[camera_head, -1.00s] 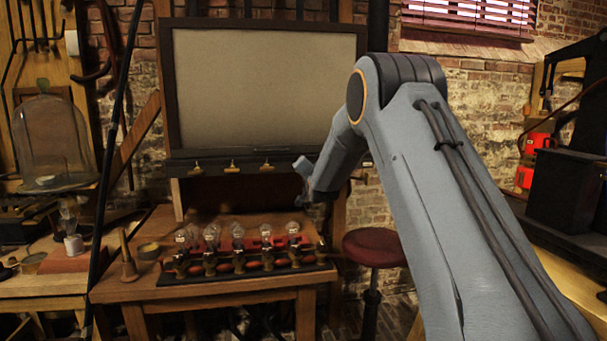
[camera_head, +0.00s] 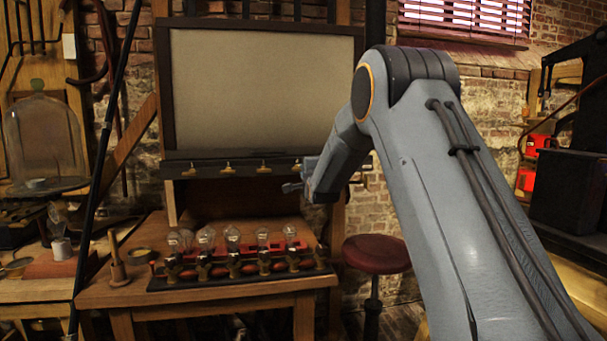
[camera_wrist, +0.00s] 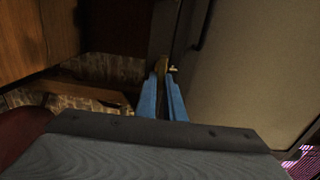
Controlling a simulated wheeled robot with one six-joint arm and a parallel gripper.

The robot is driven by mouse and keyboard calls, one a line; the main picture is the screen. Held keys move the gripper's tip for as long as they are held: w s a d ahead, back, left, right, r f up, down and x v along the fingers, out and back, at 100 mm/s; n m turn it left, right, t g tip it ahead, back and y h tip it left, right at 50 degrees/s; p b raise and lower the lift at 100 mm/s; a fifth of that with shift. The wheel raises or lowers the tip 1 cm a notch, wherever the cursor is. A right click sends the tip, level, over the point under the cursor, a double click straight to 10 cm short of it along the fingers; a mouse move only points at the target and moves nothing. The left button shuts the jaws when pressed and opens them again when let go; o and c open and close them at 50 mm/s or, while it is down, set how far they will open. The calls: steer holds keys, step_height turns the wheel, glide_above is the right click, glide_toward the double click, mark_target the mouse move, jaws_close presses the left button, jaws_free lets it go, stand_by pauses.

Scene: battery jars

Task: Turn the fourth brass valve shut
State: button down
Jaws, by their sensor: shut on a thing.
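A dark rail (camera_head: 245,169) under the large pale board carries a row of brass valves. Going from the left, the first (camera_head: 190,171), second (camera_head: 227,168) and third (camera_head: 264,167) show clearly. The fourth valve (camera_head: 297,166) is partly hidden by my gripper (camera_head: 306,176), which is at it. In the wrist view, my gripper's blue fingers (camera_wrist: 165,95) are shut on a small brass part (camera_wrist: 163,66) at their tips, apparently this valve's handle. How far the handle is turned cannot be told.
A red stool (camera_head: 375,254) stands right of the bench. A glass dome (camera_head: 42,140) is at left. The pale board (camera_head: 255,90) rises just above the rail.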

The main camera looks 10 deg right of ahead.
stand_by(0.4)
steer(key=c, duration=1.9)
jaws_free()
steer(key=shift+o, duration=0.2)
steer(key=s+b, duration=0.1)
steer(key=s, duration=0.7)
